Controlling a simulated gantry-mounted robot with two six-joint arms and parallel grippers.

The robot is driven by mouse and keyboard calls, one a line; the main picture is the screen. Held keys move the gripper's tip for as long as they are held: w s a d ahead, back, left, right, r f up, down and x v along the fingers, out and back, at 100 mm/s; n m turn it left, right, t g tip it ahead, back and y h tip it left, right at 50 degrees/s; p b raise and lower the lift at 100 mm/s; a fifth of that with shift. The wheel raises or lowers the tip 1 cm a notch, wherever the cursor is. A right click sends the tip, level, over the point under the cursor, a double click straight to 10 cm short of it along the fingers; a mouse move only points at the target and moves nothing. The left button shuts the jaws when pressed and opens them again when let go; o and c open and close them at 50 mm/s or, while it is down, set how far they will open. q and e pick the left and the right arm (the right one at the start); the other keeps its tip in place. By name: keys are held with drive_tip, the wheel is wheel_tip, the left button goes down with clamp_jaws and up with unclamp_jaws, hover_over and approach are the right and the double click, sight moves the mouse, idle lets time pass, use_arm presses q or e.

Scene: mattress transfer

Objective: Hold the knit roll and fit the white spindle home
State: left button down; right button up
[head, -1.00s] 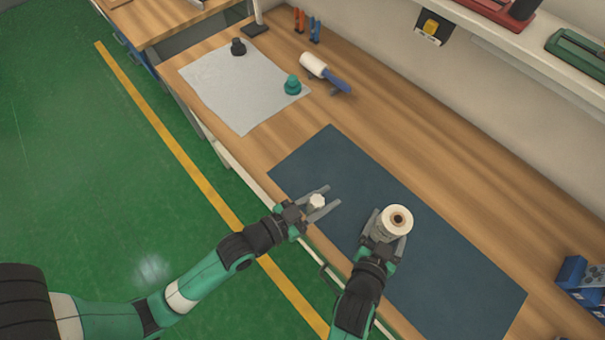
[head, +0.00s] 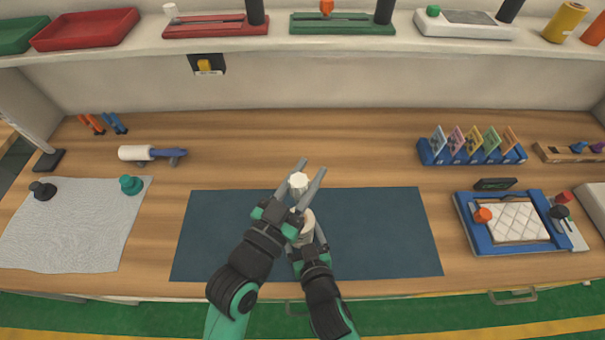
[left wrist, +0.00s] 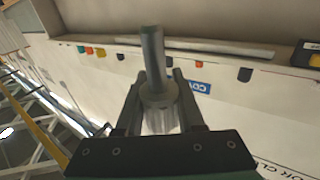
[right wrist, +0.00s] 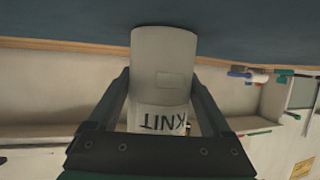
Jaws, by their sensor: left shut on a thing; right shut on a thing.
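The white spindle (head: 298,183) is held in my left gripper (head: 312,170), above the bench mat. In the left wrist view the fingers are shut on its pale head (left wrist: 159,112), and its bare grey shaft (left wrist: 152,58) points away; no roll shows there. The knit roll (head: 305,226) is held by my right gripper (head: 308,232), just below the spindle in the head view and partly hidden by the left gripper. In the right wrist view the fingers grip the roll (right wrist: 164,64) around its KNIT label. Whether the spindle touches the roll cannot be told.
A dark blue mat (head: 385,235) lies under both grippers, mostly clear. A grey cloth (head: 75,225) with two small knobs is at left. A blue-framed tray (head: 468,225) and a blue card rack (head: 475,154) are at right. A shelf (head: 280,44) runs along the back.

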use_arm(q)
drive_tip(key=shift+f, duration=2.9)
drive_tip(key=shift+s, duration=0.2)
drive_tip(key=shift+d+f, duration=0.1)
drive_tip(key=shift+f, duration=2.4)
drive_tip(key=shift+r, duration=2.15)
drive_tip(key=shift+f, duration=1.25)
